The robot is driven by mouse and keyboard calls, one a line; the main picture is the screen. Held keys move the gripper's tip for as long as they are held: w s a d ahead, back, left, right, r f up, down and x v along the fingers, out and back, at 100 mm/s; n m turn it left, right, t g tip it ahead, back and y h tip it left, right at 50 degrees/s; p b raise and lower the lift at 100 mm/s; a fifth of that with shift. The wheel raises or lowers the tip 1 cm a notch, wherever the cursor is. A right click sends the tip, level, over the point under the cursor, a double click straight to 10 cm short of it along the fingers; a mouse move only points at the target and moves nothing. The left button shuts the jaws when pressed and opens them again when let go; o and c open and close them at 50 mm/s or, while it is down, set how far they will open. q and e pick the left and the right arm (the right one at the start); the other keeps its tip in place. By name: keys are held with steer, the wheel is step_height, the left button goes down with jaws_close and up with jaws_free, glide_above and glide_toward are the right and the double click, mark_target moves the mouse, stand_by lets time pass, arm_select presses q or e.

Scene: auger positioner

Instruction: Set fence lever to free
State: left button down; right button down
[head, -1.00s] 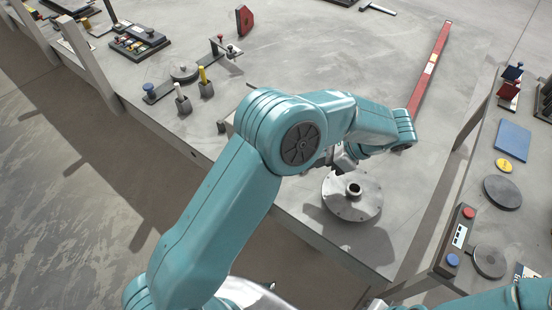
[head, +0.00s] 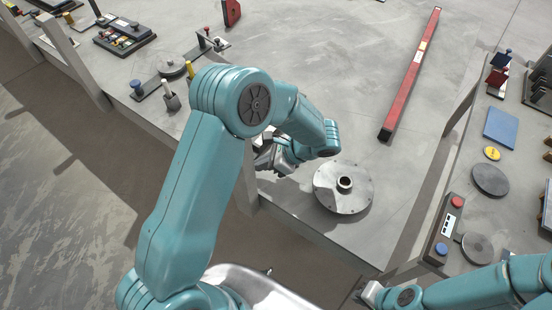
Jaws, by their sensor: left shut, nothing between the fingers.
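No part is clearly readable as the fence lever. Small levers stand on the bench at the upper left: one with a yellow handle (head: 190,68), a grey one (head: 169,94) and a blue-knobbed one (head: 136,85) on a dark bar. My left gripper (head: 266,161) is shut and empty over the bench's near edge, left of a round metal flange (head: 343,188) and apart from it. My forearm partly hides it and the bench behind. My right gripper (head: 369,294) is low at the bottom, beside the right-hand bench; its finger gap is unclear.
A long red bar (head: 411,75) lies on the bench behind the flange. The right-hand bench holds a button box (head: 445,228), a blue plate (head: 501,128) and grey discs (head: 490,180). A dark block with knobs (head: 125,38) stands far left.

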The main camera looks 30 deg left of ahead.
arm_select(q)
steer(key=shift+s+a, duration=0.1)
steer(key=shift+a, duration=0.15)
steer(key=shift+s, duration=0.1)
steer(key=shift+f, duration=0.1)
